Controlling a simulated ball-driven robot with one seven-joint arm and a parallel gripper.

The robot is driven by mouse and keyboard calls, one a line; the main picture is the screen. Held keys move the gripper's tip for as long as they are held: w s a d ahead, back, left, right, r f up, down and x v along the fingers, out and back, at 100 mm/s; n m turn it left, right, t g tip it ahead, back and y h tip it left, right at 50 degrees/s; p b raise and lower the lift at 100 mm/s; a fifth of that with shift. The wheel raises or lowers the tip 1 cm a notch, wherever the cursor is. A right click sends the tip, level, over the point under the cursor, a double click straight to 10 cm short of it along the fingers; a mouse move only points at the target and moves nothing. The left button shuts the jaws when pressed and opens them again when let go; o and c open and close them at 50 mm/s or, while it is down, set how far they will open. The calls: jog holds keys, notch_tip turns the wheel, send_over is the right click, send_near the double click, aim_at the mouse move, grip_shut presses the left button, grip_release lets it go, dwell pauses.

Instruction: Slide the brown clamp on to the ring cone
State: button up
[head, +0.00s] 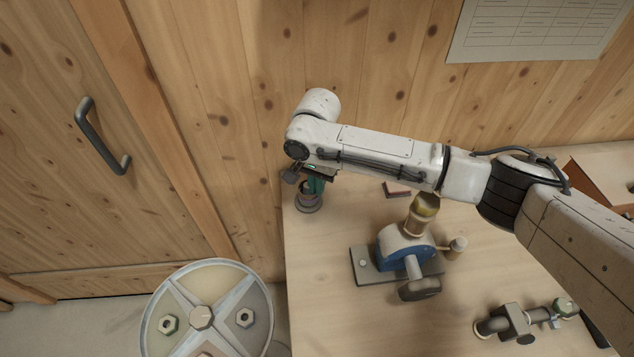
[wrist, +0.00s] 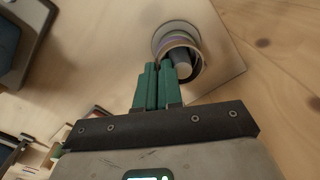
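The ring cone shows in the wrist view as a grey peg (wrist: 183,71) over a round pale base (wrist: 160,36), with purplish and olive bands below. The brown clamp (wrist: 197,57) looks like a thin brown ring around the peg's end. My gripper (wrist: 158,66) has its green fingers almost together at the ring's left wall and appears shut on it. In the head view my gripper (head: 316,184) is over the cone (head: 308,201) at the table's back left corner. The fingertips and how low the ring sits are partly hidden.
A grey-brown fitting (head: 515,322) lies at the front right. A reddish block (head: 397,189) lies near the wall. A round divided tray (head: 205,310) stands left of the table.

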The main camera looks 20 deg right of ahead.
jog(key=o, duration=0.5)
jog(key=shift+r, duration=0.1)
jog(key=shift+c, duration=0.2)
jog(key=shift+w+r, duration=0.1)
jog(key=shift+r, duration=0.3)
notch_tip(320, 180, up, 10)
jog(key=b, duration=0.1)
jog(key=shift+s, duration=0.2)
jog(key=shift+s+d+f, duration=0.1)
jog(key=shift+f, duration=0.05)
